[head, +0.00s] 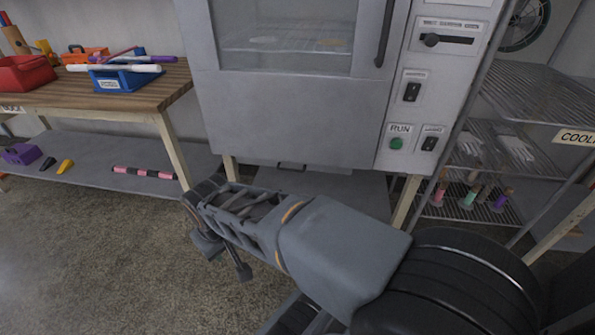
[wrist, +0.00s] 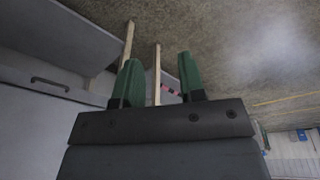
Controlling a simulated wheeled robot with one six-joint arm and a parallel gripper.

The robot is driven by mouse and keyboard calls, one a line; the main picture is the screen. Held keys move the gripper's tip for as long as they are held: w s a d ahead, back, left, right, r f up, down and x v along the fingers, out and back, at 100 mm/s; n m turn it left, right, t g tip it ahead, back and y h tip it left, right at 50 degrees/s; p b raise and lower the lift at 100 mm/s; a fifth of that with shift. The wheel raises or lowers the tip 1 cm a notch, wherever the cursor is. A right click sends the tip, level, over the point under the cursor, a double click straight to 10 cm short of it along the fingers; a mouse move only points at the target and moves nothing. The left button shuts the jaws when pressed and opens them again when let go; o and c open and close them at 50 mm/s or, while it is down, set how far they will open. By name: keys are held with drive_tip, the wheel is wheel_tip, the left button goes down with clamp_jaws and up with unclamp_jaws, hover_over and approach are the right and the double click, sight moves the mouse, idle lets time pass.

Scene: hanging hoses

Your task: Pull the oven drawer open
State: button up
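The grey oven (head: 290,115) stands at the centre of the head view. A small dark drawer handle (head: 291,166) sits at its bottom edge, just above and beyond my arm. No open gap shows at the drawer. In the wrist view a dark bar handle (wrist: 50,84) is on a grey panel at the left. My gripper (wrist: 159,72) has two green fingers spread wide with nothing between them. It is apart from the handle, which lies left of the fingers in the wrist view.
A wooden workbench (head: 150,91) with a red bin (head: 24,74) and blue bin (head: 124,78) stands left, above a low shelf (head: 100,158). A wire rack (head: 515,150) stands right. Oven legs flank the space below. The floor (head: 90,250) is clear at left.

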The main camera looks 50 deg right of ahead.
drive_tip(key=w+d+f+m+g+h+p, duration=0.25)
drive_tip(key=d+g+h, duration=0.35)
drive_tip(key=d, duration=0.6)
drive_tip(key=h+p, duration=0.5)
drive_tip(key=h, duration=0.5)
approach(291, 170)
drive_tip(key=s+a+r, duration=0.4)
drive_tip(key=s+a, duration=0.1)
drive_tip(key=s, duration=0.2)
drive_tip(key=w+d+f+n+t+h+p, duration=0.2)
drive_tip(key=w+f+n+t+h, duration=0.15)
drive_tip(key=f+t, duration=0.35)
drive_tip(key=x, duration=0.8)
drive_tip(key=f+b+x, duration=0.1)
drive_tip(key=x, duration=0.4)
drive_tip(key=shift+s+d, duration=0.15)
drive_tip(key=shift+c, duration=0.4)
clamp_jaws()
